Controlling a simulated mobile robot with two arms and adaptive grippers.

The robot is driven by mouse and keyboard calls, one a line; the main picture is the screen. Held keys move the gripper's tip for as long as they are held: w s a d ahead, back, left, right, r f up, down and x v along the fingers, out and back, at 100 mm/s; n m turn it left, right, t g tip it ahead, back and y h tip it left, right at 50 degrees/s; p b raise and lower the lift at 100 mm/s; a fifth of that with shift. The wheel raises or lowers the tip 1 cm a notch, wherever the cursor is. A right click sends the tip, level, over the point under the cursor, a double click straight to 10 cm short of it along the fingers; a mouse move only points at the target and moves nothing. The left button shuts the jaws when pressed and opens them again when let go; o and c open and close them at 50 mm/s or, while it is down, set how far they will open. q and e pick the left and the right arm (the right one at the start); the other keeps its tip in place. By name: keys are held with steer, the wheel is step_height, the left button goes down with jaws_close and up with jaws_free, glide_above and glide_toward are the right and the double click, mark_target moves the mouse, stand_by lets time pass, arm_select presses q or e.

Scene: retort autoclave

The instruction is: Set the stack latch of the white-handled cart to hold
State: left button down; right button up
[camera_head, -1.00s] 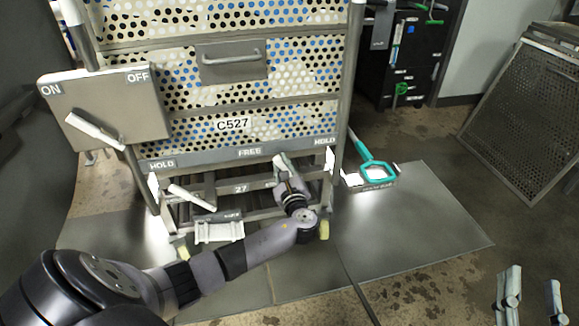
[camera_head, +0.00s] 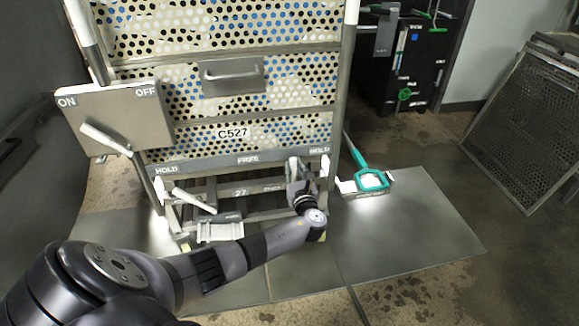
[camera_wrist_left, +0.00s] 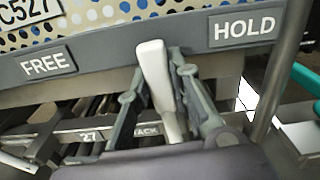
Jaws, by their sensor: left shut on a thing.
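The white-handled cart (camera_head: 235,133), labelled C527, stands ahead with a FREE label between two HOLD labels on its lower bar. The stack latch lever (camera_wrist_left: 158,80) is white and points up below that bar. In the left wrist view it stands between the FREE label (camera_wrist_left: 46,64) and the right HOLD label (camera_wrist_left: 243,27), nearer HOLD, leaning slightly left at its top. My left gripper (camera_head: 299,168) is shut on this lever, a finger on each side of it. Its body hides the lever's lower end. My right gripper is not in view.
A second white lever (camera_head: 194,201) sits low on the cart's left. An ON/OFF box (camera_head: 118,118) is at the left. A teal-handled tool (camera_head: 371,180) lies right of the cart on a floor plate (camera_head: 425,225). Mesh panels (camera_head: 530,125) lean at the far right.

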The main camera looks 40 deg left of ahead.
arm_select(q)
steer(key=shift+w+d+m, duration=0.3)
steer(key=shift+d+m, duration=0.05)
steer(key=shift+m, duration=0.05)
steer(key=w+d+f+m, duration=0.3)
steer(key=w+d+m, duration=0.1)
steer(key=m, duration=0.4)
steer(key=shift+w+d+b, duration=0.3)
steer(key=shift+w+b, duration=0.05)
steer(key=shift+w, duration=0.35)
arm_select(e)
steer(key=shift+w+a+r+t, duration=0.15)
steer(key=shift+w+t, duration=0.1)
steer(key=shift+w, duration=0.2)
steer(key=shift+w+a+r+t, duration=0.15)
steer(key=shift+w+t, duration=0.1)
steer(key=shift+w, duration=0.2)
arm_select(q)
steer(key=c, duration=1.5)
jaws_free()
steer(key=shift+o, duration=0.3)
steer(key=shift+r, duration=0.1)
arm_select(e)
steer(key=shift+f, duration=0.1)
